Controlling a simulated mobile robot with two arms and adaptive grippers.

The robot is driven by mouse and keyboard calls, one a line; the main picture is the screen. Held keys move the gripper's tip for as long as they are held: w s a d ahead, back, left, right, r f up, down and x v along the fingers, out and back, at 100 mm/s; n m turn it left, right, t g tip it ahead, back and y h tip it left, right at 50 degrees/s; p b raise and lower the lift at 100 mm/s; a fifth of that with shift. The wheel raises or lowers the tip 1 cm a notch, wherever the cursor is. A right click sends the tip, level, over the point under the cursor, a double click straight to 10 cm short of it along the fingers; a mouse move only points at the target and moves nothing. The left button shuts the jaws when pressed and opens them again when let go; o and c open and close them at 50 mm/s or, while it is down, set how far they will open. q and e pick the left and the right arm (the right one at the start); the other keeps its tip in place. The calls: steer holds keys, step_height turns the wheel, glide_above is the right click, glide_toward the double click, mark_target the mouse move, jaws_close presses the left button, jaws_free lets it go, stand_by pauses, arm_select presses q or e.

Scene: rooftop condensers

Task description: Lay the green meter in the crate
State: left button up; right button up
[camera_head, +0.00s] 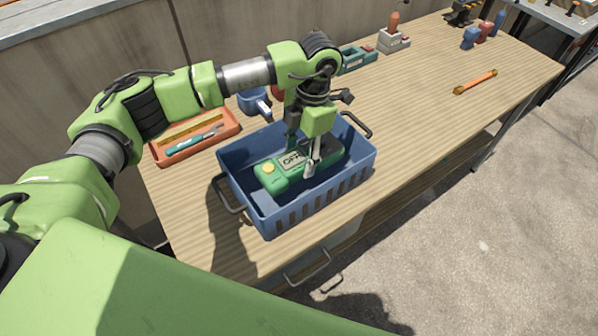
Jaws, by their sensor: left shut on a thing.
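The blue crate (288,214) stands on the wooden workbench, with dark handles at its two ends. My left gripper (308,165) points down into the crate and is shut on the green meter. Its fingers partly cover the meter. I cannot tell whether the meter touches the crate floor. My right gripper is not in view.
An orange tray (232,127) with tools lies left of the crate, close to a blue object (250,103). An orange-yellow bar (475,82) lies to the right. The bench (420,115) between the crate and the bar is clear. Several items stand along the back.

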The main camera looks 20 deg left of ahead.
arm_select(q)
step_height(320, 180, down, 2)
steer(key=shift+f, duration=0.1)
step_height(320, 180, down, 4)
steer(key=shift+f+p, duration=0.1)
steer(key=shift+p, duration=0.35)
steer(key=o, duration=1.1)
steer(key=shift+f, duration=0.2)
steer(key=o, duration=0.4)
steer(key=shift+r, duration=0.1)
